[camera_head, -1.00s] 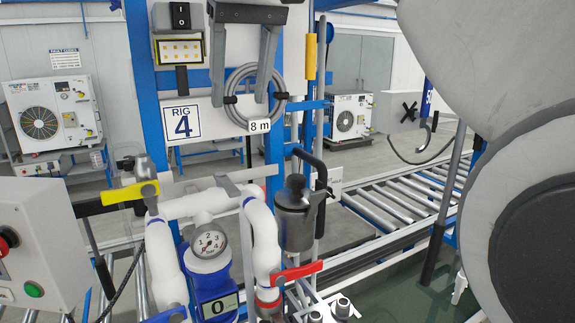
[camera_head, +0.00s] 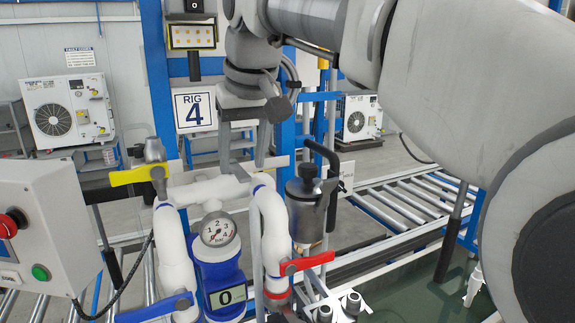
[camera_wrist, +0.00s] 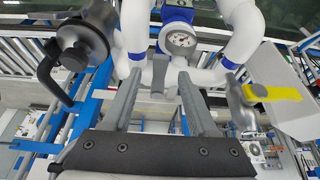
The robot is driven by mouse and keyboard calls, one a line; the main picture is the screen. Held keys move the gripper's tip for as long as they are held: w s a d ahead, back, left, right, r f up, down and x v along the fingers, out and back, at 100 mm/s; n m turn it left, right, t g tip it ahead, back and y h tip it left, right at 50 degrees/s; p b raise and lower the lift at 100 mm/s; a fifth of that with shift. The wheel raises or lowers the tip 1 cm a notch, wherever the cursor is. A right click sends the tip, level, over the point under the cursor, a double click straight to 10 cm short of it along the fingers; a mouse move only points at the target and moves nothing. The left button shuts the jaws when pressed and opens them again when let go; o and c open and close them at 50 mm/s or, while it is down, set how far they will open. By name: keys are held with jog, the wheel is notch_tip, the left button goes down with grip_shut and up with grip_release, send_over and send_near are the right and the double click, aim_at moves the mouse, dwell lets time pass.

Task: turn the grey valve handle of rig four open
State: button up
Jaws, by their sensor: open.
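The grey valve handle (camera_head: 238,166) is a small lever on the white horizontal pipe of rig four, under the "RIG 4" sign (camera_head: 194,107). In the head view my gripper partly covers it. In the wrist view the handle (camera_wrist: 158,78) shows between my two fingers, in front of the pipe. My gripper (camera_head: 244,160) points down over the pipe and is open, one finger on each side of the handle. The wrist view also shows my gripper (camera_wrist: 160,74) with its fingers apart. I cannot tell whether a finger touches the handle.
A yellow handle (camera_head: 138,175) stands left on the pipe, a red handle (camera_head: 306,263) lower right, a blue handle (camera_head: 153,308) lower left. A gauge (camera_head: 218,232) is below the pipe. A dark canister (camera_head: 306,206) stands close right. A control box (camera_head: 42,240) is at left.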

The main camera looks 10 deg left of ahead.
jog(key=shift+x, duration=0.8)
grip_shut()
dwell(0.9)
